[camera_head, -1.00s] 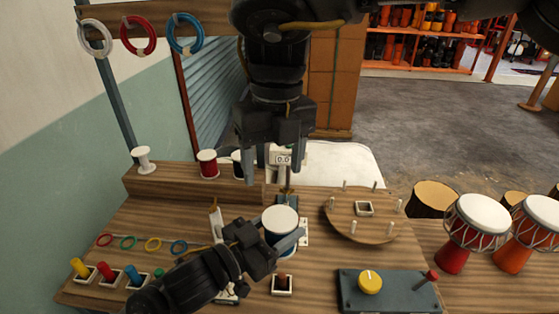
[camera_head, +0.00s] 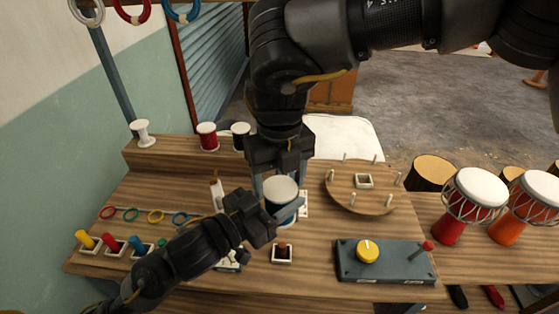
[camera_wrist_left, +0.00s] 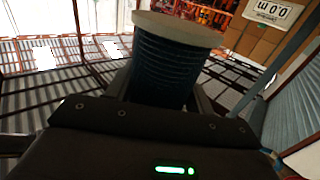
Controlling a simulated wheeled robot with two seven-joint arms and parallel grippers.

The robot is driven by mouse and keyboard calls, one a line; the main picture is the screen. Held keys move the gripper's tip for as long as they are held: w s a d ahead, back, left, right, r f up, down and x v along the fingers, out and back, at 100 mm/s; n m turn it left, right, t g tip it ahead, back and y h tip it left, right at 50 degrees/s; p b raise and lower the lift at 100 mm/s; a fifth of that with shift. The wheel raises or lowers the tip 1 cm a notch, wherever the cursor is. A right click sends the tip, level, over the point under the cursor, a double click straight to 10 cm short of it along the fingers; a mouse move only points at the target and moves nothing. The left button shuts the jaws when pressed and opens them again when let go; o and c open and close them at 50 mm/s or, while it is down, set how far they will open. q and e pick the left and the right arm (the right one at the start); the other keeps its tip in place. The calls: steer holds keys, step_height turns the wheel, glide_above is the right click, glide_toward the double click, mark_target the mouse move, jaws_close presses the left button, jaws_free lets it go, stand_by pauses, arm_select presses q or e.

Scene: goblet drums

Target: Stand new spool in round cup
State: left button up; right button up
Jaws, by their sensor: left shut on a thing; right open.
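A dark blue spool (camera_head: 281,208) with a white top stands upright near the middle of the bench. My left gripper (camera_head: 285,212) is shut on it, reaching in from the left. The spool also fills the middle of the left wrist view (camera_wrist_left: 165,68), between the fingers. My right gripper (camera_head: 280,178) hangs open from above, just behind and over the spool; one finger shows at its left. I cannot tell whether it touches the spool. I cannot make out a round cup; the spool and arms hide part of the bench.
White (camera_head: 142,132), red (camera_head: 208,137) and dark (camera_head: 240,136) spools stand on the rear ledge. A pegged wooden disc (camera_head: 345,196) lies right of the held spool. A grey box with a yellow knob (camera_head: 368,251) is at front right. Drums (camera_head: 475,200) stand far right.

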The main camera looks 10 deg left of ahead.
steer(key=shift+f, duration=0.55)
steer(key=c, duration=0.6)
arm_select(q)
steer(key=o, duration=1.1)
arm_select(e)
steer(key=shift+c, duration=0.5)
arm_select(q)
steer(key=shift+o, duration=0.2)
steer(key=shift+f, duration=0.1)
